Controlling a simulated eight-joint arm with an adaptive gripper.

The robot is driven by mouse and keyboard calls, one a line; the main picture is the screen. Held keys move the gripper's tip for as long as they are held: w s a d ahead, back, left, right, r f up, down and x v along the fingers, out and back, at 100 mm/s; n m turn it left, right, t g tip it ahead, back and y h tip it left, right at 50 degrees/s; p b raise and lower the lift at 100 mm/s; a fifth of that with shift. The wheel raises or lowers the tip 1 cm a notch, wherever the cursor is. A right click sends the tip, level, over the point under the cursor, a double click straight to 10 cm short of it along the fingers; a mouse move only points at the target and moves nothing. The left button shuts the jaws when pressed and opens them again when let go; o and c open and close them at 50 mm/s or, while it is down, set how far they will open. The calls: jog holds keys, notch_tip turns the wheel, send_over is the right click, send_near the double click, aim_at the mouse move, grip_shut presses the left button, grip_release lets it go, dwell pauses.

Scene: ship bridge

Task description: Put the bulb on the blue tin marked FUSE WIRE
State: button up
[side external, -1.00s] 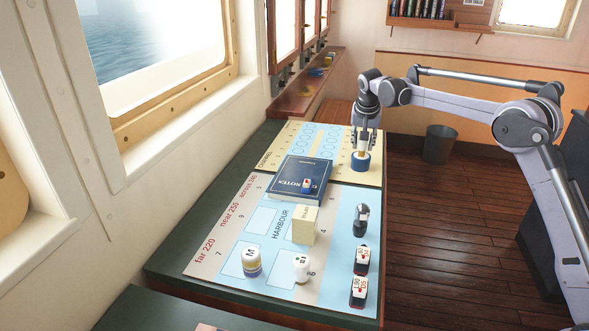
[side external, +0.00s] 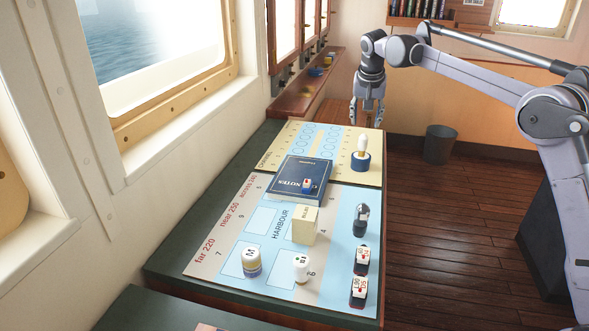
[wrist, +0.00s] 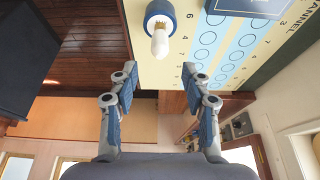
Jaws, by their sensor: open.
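The white bulb (side external: 362,145) stands upright on the blue tin (side external: 360,162) at the right of the far, cream part of the chart. In the wrist view the bulb (wrist: 160,42) shows with the blue tin (wrist: 159,12) behind it, near the top. No marking on the tin can be read. My gripper (side external: 367,122) is open and empty, above and beyond the bulb and apart from it. In the wrist view its fingers (wrist: 158,70) are spread wide with nothing between them.
The window wall borders the left.

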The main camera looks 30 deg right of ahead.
jog(key=s+a+r+n+t+y, duration=0.15)
jog(key=s+a, duration=0.25)
jog(key=s, duration=0.4)
jog(key=s+a+r+n+t, duration=0.1)
jog(key=s+a+r+n, duration=0.2)
jog(key=s, duration=0.6)
jog(key=s+a+f+n+y, duration=0.1)
jog(key=s+a+f+n, duration=0.1)
jog(key=s+f, duration=0.4)
jog(key=s+a+f+n+t, duration=0.1)
jog(key=s+a+f+n, duration=0.1)
jog(key=s+f, duration=0.4)
jog(key=s+a, duration=0.1)
jog(key=s, duration=0.4)
jog(key=shift+a+f+y, duration=0.25)
jog(key=shift+f+y, duration=0.1)
jog(key=shift+f, duration=0.05)
